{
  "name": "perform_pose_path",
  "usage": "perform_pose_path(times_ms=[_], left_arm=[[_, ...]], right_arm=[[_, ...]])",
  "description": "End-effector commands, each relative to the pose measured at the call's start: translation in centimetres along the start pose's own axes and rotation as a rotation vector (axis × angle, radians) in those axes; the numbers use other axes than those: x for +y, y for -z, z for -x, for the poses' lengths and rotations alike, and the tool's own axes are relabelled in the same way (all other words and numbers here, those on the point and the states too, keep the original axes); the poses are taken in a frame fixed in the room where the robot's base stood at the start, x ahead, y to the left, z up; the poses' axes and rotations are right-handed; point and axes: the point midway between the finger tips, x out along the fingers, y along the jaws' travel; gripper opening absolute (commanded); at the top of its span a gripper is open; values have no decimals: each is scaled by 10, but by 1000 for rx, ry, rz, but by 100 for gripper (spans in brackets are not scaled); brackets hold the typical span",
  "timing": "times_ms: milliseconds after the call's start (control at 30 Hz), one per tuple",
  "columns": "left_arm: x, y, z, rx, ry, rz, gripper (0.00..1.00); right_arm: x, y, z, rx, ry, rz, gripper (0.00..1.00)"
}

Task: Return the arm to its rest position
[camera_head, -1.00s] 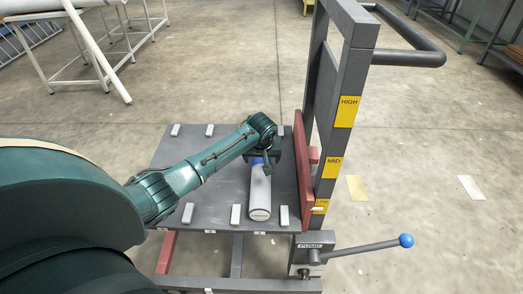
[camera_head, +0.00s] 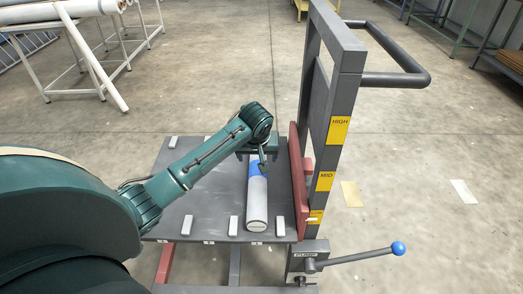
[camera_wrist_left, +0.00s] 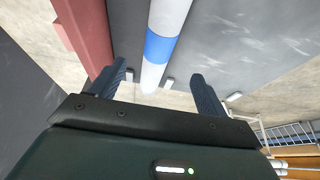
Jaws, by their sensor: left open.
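My left arm reaches in from the left in the head view, and its gripper (camera_head: 258,160) is above the far part of the roll. In the left wrist view the two dark fingers (camera_wrist_left: 162,85) are spread apart, open and empty. A white roll with a blue band (camera_head: 257,200) lies on the grey platform of the lift cart (camera_head: 205,205). In the left wrist view the roll (camera_wrist_left: 167,15) shows beyond the fingers, apart from them. My right gripper is in neither view.
The cart's upright frame (camera_head: 343,85) with HIGH, MID and a lower yellow label stands right of the platform. A red plate (camera_head: 298,180) lines its base. A pump lever with a blue knob (camera_head: 398,248) sticks out right. Racks with white rolls (camera_head: 80,10) stand at back left.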

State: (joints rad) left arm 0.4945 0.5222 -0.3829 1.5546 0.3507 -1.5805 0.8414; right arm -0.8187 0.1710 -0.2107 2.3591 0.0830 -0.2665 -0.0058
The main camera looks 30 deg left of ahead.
Motion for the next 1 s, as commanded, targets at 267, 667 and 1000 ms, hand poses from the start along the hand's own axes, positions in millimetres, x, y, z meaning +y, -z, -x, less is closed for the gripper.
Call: perform_pose_path(times_ms=[267, 667, 1000], left_arm=[[1, -5, -1, -3, -3, -11, 76], [14, -192, 11, -73, -170, -435, 76], [-37, -293, 76, -72, -226, -645, 76]], right_arm=[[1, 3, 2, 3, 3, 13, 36], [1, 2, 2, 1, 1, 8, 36], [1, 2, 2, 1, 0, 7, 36]])
